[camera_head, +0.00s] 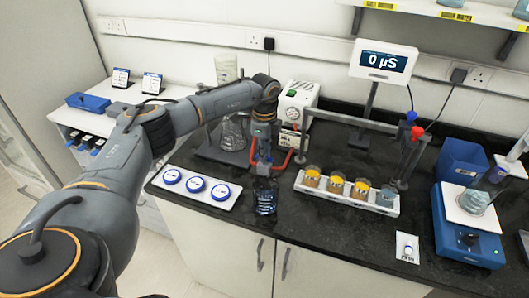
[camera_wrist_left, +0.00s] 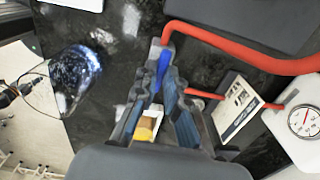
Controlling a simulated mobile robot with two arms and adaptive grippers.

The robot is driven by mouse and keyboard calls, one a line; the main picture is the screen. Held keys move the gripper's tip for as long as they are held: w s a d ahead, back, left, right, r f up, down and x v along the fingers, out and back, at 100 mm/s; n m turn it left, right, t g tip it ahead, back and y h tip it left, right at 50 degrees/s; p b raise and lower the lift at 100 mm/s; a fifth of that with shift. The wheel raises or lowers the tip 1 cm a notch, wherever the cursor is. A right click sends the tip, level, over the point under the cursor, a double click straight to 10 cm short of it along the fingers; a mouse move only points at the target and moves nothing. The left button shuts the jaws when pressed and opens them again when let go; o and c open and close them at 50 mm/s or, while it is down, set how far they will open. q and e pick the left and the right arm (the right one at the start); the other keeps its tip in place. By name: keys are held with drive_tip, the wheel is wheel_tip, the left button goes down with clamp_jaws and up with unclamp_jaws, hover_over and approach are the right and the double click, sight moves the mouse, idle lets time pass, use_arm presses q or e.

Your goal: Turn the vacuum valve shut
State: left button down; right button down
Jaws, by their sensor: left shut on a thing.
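The fingers hide much of the valve, so I cannot tell the lever's angle well. The white vacuum pump (camera_head: 297,103) stands behind, and its round gauge (camera_wrist_left: 306,120) shows at the right of the wrist view. My right gripper is out of view.
A clear flask (camera_head: 232,133) stands left of my gripper; a blue-tinted glass vessel (camera_head: 266,197) is close in front. A white rack (camera_head: 340,196) with several beakers is to the right. Three round blue-rimmed dishes lie on a white tray (camera_head: 217,200).

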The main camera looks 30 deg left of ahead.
use_arm(q)
drive_tip(key=m, duration=0.3)
drive_tip(key=shift+m+b, duration=0.3)
drive_tip(key=m+b, duration=0.1)
drive_tip(key=m, duration=0.3)
drive_tip(key=shift+m, duration=0.3)
drive_tip(key=m+b, duration=0.1)
drive_tip(key=m, duration=0.3)
drive_tip(key=shift+m, duration=0.3)
drive_tip(key=shift+r+m+b, duration=0.1)
drive_tip(key=shift+m+b, duration=0.3)
drive_tip(key=shift+m, duration=1.8)
drive_tip(key=c, duration=1.4)
unclamp_jaws()
